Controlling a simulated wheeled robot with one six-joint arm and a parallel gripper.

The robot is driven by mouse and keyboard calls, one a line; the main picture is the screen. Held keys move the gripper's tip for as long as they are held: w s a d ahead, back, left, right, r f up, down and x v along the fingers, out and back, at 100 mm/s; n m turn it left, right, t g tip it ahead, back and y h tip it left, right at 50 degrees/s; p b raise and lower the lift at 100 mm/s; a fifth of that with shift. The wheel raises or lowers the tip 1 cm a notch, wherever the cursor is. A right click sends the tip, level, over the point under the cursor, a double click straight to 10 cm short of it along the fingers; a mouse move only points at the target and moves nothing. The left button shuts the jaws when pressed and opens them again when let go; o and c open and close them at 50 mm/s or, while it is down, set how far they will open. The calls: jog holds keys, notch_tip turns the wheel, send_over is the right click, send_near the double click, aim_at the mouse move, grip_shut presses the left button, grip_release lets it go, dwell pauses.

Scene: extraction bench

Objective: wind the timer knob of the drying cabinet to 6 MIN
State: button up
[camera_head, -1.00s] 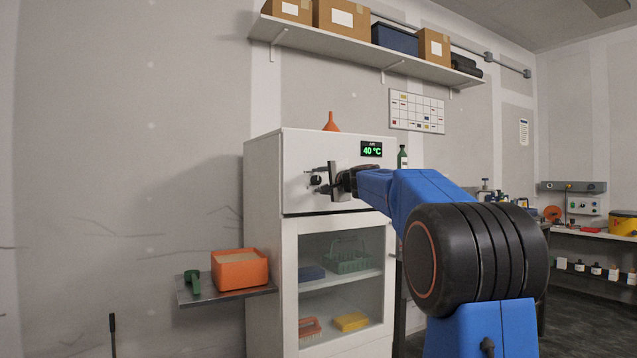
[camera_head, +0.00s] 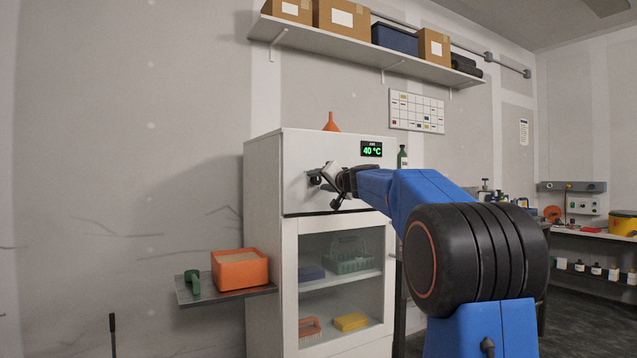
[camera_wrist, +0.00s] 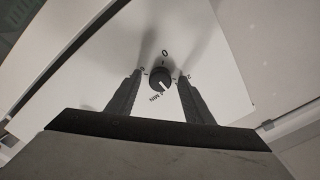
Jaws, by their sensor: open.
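The drying cabinet (camera_head: 265,235) is a tall white cabinet with a glass door below and a plain upper panel. Its black timer knob (camera_wrist: 160,78) shows in the wrist view, with a white pointer line and a printed dial around it. A "0" stands above the knob and "MIN" lies below it; the smaller marks are hard to read. My gripper (camera_wrist: 156,88) is open, with one finger on each side of the knob and small gaps showing. In the head view my gripper (camera_head: 320,188) largely hides the knob.
A green display (camera_head: 372,149) on the panel reads 40 °C. A side shelf (camera_head: 232,294) holds an orange bin (camera_head: 240,268) and a green scoop (camera_head: 192,281). A wall shelf (camera_head: 345,48) with boxes hangs above.

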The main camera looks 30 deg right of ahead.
jog(key=n, duration=0.4)
jog(key=shift+n, duration=2.5)
